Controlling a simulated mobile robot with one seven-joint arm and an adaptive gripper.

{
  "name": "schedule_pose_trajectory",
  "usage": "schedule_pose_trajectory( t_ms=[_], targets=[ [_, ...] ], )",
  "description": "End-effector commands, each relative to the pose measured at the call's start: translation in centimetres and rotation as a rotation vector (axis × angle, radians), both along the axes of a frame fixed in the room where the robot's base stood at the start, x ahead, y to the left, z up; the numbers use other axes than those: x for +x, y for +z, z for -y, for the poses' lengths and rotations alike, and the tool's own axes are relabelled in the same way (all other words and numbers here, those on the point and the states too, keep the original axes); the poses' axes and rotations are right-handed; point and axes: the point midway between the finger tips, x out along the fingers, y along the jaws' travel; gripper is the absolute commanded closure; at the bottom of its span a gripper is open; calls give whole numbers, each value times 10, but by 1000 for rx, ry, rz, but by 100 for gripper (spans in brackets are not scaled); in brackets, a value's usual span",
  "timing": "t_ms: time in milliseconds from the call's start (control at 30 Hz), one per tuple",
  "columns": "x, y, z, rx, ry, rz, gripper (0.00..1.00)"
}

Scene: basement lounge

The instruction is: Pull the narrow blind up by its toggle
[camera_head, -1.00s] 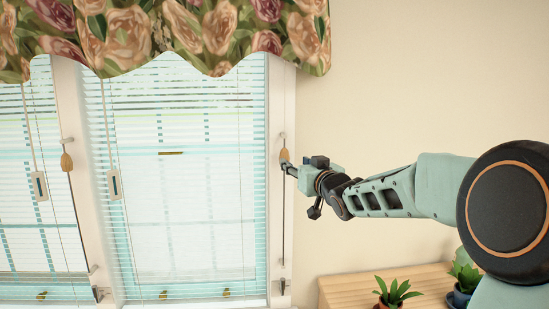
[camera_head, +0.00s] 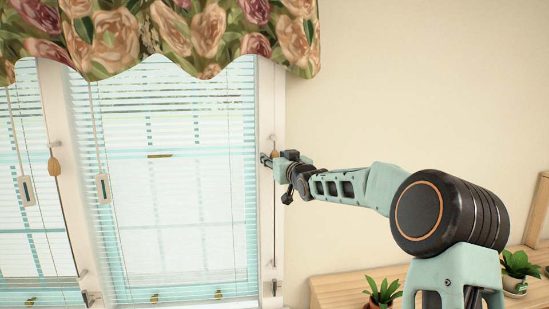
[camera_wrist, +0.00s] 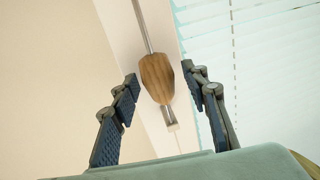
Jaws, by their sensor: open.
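In the head view my gripper hides this toggle at the right window post. The blind (camera_head: 185,190) beside it is lowered, with white slats over the window. A second toggle (camera_head: 54,166) hangs at the post to the left, beside another lowered blind (camera_head: 25,215), cut off by the picture edge.
A floral valance (camera_head: 190,40) hangs above the windows. Cords with pale handles (camera_head: 102,187) hang in front of the blinds. Potted plants (camera_head: 383,292) stand on a wooden top (camera_head: 335,290) below my arm. The wall to the right is bare.

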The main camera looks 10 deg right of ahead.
Motion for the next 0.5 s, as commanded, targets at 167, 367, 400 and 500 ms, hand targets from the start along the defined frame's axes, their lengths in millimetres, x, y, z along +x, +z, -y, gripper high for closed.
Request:
schedule_pose_trajectory(
  t_ms=[167,367,400,500],
  targets=[
    [1,0,0,0,0,0,58],
    [1,0,-1,0,0,0,70],
    [1,0,-1,0,0,0,75],
    [1,0,-1,0,0,0,86]
  ],
)
